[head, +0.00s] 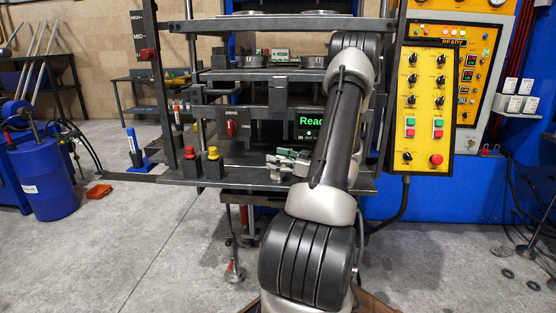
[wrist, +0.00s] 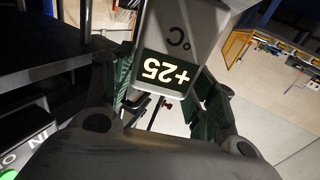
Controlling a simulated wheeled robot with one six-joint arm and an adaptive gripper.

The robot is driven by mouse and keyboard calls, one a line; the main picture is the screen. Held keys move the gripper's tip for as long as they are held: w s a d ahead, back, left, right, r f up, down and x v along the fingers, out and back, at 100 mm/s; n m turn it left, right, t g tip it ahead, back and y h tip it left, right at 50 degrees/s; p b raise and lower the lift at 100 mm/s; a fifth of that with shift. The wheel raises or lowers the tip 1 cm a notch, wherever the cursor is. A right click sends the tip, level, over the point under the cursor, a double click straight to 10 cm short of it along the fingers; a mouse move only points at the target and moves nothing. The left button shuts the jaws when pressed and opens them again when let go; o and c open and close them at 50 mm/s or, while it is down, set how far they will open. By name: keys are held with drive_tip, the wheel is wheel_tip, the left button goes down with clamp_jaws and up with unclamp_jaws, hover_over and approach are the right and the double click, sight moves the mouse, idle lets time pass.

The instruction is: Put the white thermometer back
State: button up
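The white thermometer shows close up in the wrist view as a pale grey-white body with a dark display (wrist: 168,72) reading +25, upside down, and a °C mark. My gripper (wrist: 162,98) has its dark green fingers on both sides of it and appears shut on it; the far part of the body runs out of frame. In the head view my gripper (head: 284,163) is just above the press's front plate, left of my forearm. The thermometer is too small there to make out clearly.
The green Ready screen (head: 310,122) is close behind my gripper. Red and yellow buttons (head: 213,153) stand on the front plate (head: 245,178) to the left. Further left is a blue stand (head: 139,164) with an upright stick-like object. The yellow control panel (head: 427,95) stands right of my arm.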

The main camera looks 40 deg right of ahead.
drive_tip(key=shift+s+a+f, duration=0.1)
drive_tip(key=shift+a+f, duration=0.05)
drive_tip(key=shift+f, duration=0.4)
drive_tip(key=shift+r, duration=0.25)
drive_tip(key=v, duration=0.5)
drive_tip(key=r+v, duration=0.1)
drive_tip(key=v, duration=0.1)
drive_tip(key=shift+d, duration=0.3)
